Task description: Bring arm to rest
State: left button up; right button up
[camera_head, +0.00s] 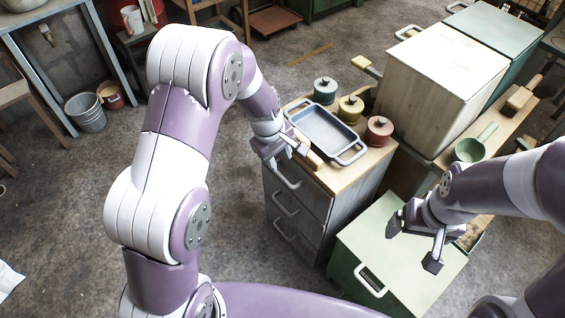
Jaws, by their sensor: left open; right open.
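My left arm rises on the left of the head view and bends over to the right. Its gripper (291,154) is open at the left edge of a small drawer cabinet's wooden top, close to a wooden handle or roller (308,153). I cannot tell whether it touches it. My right arm comes in from the right edge. Its gripper (413,247) is open, with fingers apart and nothing between them, in front of a pale green box-like cabinet (380,215). No engine or belt shows.
A large pale box (440,75) and a green ladle-like pan (472,148) stand to the right. The floor (70,215) at left is mostly clear.

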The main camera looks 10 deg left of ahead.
pick_arm(q)
jog(key=shift+s+a+r, duration=0.1)
jog(key=shift+r, duration=0.5)
jog(key=shift+s+a+r, duration=0.1)
jog(key=shift+r, duration=0.45)
jog(key=s+a+r+m+g+y, duration=0.1)
jog(key=s+a+r+m, duration=0.1)
jog(key=s+m, duration=0.5)
jog(key=s+a+r+m, duration=0.2)
jog(key=s+r+m, duration=0.15)
jog(key=s, duration=0.65)
notch_tip(320, 180, up, 22)
jog(key=p, duration=2.2)
jog(key=shift+a+t, duration=0.3)
jog(key=shift+a, duration=0.05)
jog(key=shift+s, duration=0.1)
